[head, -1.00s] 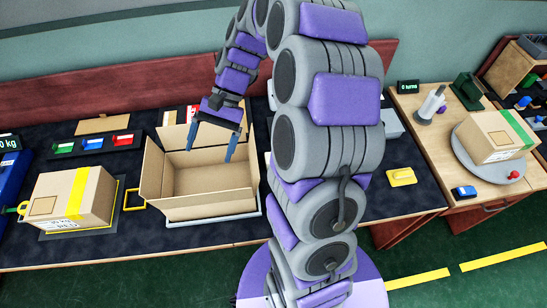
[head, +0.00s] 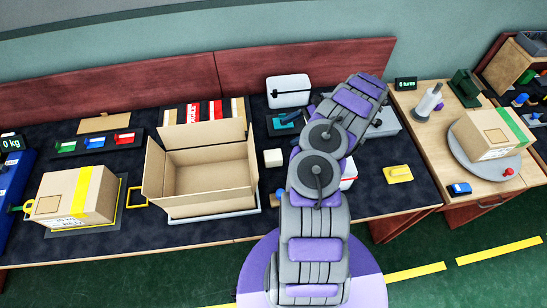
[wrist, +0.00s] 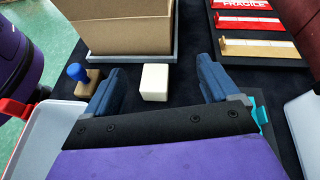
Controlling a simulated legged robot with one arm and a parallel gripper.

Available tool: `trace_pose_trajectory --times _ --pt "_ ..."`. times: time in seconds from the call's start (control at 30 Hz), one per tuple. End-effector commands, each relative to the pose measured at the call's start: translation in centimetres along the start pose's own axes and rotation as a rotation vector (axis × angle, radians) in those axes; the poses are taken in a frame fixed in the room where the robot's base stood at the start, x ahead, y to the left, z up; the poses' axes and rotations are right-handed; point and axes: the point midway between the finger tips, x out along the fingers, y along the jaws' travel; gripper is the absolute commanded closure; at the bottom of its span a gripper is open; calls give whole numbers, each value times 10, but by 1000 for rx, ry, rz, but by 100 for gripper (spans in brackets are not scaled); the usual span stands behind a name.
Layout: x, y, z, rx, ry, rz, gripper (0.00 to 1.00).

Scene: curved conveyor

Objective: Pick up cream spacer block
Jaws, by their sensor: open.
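The cream spacer block (head: 273,158) sits on the dark table mat, just right of the open cardboard box, in the head view. In the wrist view the cream block (wrist: 154,82) stands between and slightly beyond the two blue fingers of my gripper (wrist: 159,88). The fingers are wide apart, with clear gaps on both sides of the block, and nothing is held. In the head view my gripper's fingers are largely hidden; a dark finger-like part shows near the block.
The open cardboard box (head: 160,180) stands left of the block. A blue-knobbed stamp (wrist: 82,78) sits close to the left finger. Red and tan strips in a rack (wrist: 245,22) lie at upper right. A white tray (wrist: 48,135) is at lower left.

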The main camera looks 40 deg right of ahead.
Motion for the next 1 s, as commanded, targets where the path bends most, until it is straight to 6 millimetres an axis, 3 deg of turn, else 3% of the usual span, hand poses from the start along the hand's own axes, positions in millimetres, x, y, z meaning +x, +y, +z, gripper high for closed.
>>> trace_pose_trajectory --times 0.03,0.13,0.3,0.4,0.57,1.0 --pt "-10 8 -20 35 3 -28 12" --pt "-22 22 -46 91 2 -65 12" --pt "-35 34 -69 135 8 -102 12" --pt "-33 36 -73 145 7 -108 12" --pt "-14 34 -73 146 4 -107 12" --pt "63 27 -76 146 5 -105 12"
